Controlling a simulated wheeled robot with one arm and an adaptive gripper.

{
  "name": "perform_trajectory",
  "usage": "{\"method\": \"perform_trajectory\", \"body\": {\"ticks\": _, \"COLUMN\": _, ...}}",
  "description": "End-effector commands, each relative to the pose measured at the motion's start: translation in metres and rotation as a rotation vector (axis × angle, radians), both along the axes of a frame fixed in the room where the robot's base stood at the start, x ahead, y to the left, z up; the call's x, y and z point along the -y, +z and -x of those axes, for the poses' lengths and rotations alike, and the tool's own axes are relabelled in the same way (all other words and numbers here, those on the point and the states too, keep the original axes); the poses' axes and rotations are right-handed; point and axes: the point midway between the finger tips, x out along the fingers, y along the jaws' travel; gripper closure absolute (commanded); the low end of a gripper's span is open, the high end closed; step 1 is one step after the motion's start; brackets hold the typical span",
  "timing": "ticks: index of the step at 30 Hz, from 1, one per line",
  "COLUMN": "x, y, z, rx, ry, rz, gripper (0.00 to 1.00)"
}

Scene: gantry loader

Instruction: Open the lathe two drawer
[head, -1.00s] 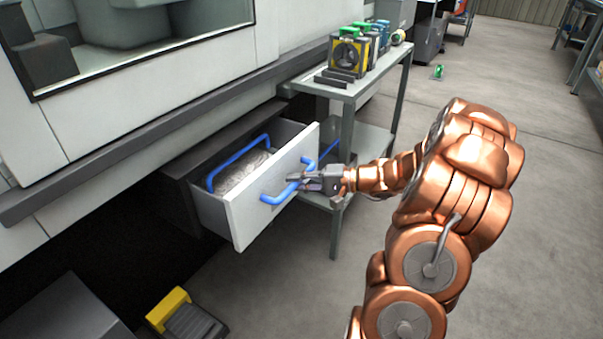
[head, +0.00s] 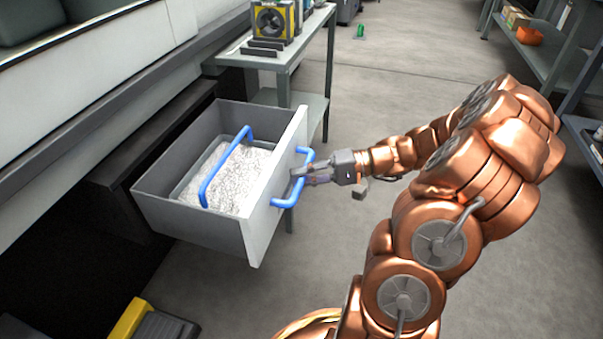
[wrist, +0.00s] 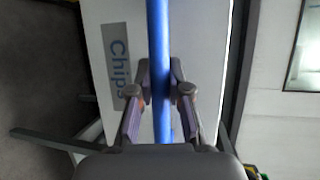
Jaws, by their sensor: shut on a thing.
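The drawer (head: 262,226) is a grey box with a white front, pulled well out from under the machine. Inside it is a bin of pale shavings (head: 238,180) with a blue bail handle (head: 222,165) across it. My gripper (head: 308,174) is shut on the blue handle (head: 300,190) of the drawer front. In the wrist view, the blue handle (wrist: 158,60) runs between my two fingers (wrist: 160,95). A label reading "Chips" (wrist: 118,65) shows on the drawer front. The fingertips' contact is partly hidden in the head view.
A grey side table (head: 285,60) with a yellow-and-black fan unit (head: 270,20) stands just behind the drawer. A yellow-and-black pedal (head: 150,322) lies on the floor at lower left. A shelf (head: 540,55) stands at far right. The floor right of the drawer is open.

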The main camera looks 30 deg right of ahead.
Motion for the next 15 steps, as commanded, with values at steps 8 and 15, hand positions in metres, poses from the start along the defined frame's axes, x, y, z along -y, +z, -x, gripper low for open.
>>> {"method": "perform_trajectory", "body": {"ticks": 8, "x": 0.0019, "y": -0.0008, "z": -0.0005, "rx": 0.000, "ry": -0.006, "rz": 0.003, "gripper": 0.81}}
{"method": "perform_trajectory", "body": {"ticks": 15, "x": 0.0011, "y": -0.0004, "z": -0.0003, "rx": 0.000, "ry": -0.003, "rz": 0.001, "gripper": 0.57}}
